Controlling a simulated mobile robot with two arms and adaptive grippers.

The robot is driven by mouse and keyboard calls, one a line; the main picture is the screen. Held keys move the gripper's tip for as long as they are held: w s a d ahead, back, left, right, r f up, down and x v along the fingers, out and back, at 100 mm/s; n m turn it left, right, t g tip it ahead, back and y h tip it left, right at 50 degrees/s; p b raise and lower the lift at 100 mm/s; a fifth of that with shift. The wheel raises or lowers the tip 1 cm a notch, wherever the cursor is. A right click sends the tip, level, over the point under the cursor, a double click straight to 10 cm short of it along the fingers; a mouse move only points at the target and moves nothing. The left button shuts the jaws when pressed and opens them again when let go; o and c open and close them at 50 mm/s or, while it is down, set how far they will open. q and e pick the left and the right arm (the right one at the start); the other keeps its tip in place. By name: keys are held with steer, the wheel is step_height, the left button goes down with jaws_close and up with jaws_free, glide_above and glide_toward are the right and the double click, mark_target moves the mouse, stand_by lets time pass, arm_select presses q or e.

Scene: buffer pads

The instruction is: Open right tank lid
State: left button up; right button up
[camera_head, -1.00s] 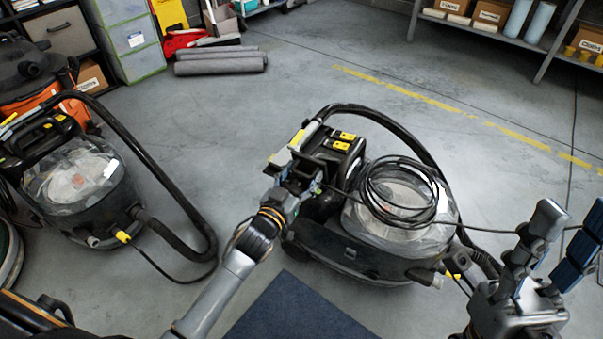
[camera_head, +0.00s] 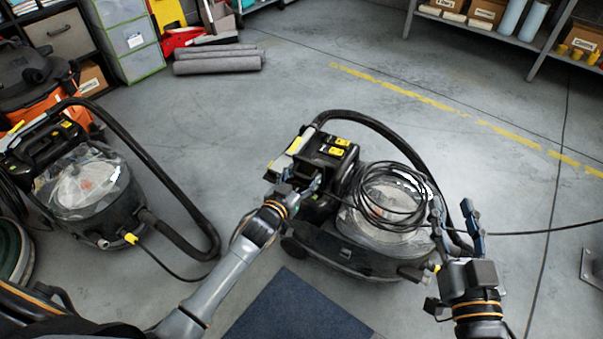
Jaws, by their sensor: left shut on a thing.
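The right machine (camera_head: 345,245) stands on the floor with a clear round tank lid (camera_head: 410,240) on its right side. A coil of black cable (camera_head: 375,215) lies over the lid. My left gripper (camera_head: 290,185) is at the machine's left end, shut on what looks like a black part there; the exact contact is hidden. My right gripper (camera_head: 456,220) is open, fingers pointing up, at the right edge of the lid. No object shows between its fingers, and I cannot tell whether they touch the lid.
A similar machine (camera_head: 85,200) with a black hose stands at the left. A dark blue mat (camera_head: 295,310) lies in front. A cable (camera_head: 545,230) runs rightward across the floor. Shelves (camera_head: 480,25) stand at the back right. The floor behind the right machine is clear.

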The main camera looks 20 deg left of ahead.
arm_select(q)
steer(key=shift+w+p, duration=0.15)
steer(key=shift+p, duration=0.3)
arm_select(e)
steer(key=f+g, duration=0.1)
steer(key=f, duration=0.1)
steer(key=f+g+h, duration=0.1)
steer(key=s+d+f+g, duration=0.1)
steer(key=f, duration=0.1)
steer(key=shift+f, duration=0.35)
arm_select(q)
steer(key=o, duration=1.4)
steer(key=v, duration=1.2)
steer(key=shift+r, duration=0.2)
